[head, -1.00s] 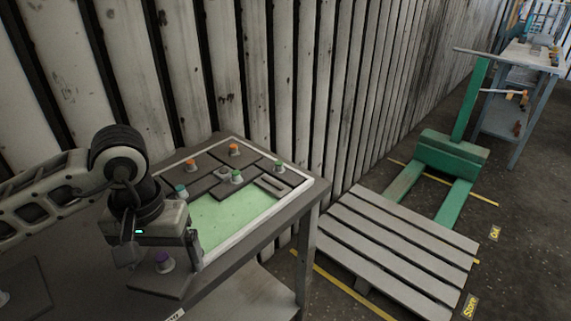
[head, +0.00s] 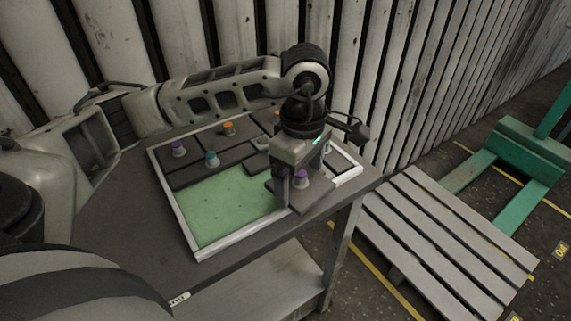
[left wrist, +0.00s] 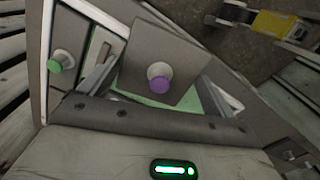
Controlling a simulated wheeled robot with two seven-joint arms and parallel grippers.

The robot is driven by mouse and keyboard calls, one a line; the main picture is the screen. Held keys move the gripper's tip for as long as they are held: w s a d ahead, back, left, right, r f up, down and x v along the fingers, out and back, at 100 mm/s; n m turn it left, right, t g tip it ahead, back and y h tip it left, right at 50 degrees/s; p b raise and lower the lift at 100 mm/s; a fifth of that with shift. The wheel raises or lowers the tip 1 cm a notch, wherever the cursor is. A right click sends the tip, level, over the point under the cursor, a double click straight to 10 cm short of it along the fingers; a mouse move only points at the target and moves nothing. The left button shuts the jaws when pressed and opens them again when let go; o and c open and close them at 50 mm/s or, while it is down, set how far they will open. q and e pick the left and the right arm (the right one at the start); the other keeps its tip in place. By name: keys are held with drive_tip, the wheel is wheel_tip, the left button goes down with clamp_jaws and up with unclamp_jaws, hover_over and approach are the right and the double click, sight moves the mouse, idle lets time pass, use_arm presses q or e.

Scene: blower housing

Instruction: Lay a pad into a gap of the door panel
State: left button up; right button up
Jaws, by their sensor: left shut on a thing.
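The door panel is a shallow tray with a pale rim (head: 222,246) and a green floor (head: 225,204) on the table. The bare green gap lies at the front and left. My left gripper (head: 291,190) is shut on a grey pad with a purple knob (head: 301,179), over the right end of the panel. In the left wrist view this held pad (left wrist: 160,50) sits tilted against the tray's lines, with green floor beside it. I cannot tell whether it touches the panel.
The grey table (head: 105,222) has bare top left of the panel. A slatted wall stands close behind. A wooden pallet (head: 440,225) lies on the floor at the right, beside a green pallet truck (head: 520,150).

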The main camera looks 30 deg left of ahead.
use_arm(q)
drive_tip(key=n, duration=0.4)
drive_tip(key=a+n, duration=0.1)
drive_tip(key=n, duration=0.1)
drive_tip(key=shift+w+f+n, duration=0.25)
drive_tip(key=shift+n, duration=0.05)
drive_tip(key=n, duration=0.3)
drive_tip(key=shift+w+a+f, duration=0.1)
drive_tip(key=shift+a, duration=0.1)
drive_tip(key=n, duration=0.6)
drive_tip(key=shift+w+a+f, duration=0.15)
drive_tip(key=shift+a, duration=0.25)
drive_tip(key=n, duration=0.3)
drive_tip(key=shift+w+a, duration=0.1)
drive_tip(key=shift+a, duration=0.15)
drive_tip(key=n, duration=0.5)
drive_tip(key=a+n, duration=0.1)
drive_tip(key=n, duration=0.1)
drive_tip(key=shift+w+f+n+b, duration=0.2)
drive_tip(key=shift+f+n+b, duration=0.05)
drive_tip(key=shift+n+b, duration=0.15)
drive_tip(key=n, duration=0.3)
drive_tip(key=shift+a+f+n, duration=0.1)
drive_tip(key=shift+a+n, duration=0.2)
drive_tip(key=shift+n, duration=0.1)
drive_tip(key=n, duration=0.4)
drive_tip(key=shift+w+a+f, duration=0.15)
drive_tip(key=shift+a, duration=0.15)
drive_tip(key=shift+f+b, duration=0.7)
drive_tip(key=shift+f, duration=0.1)
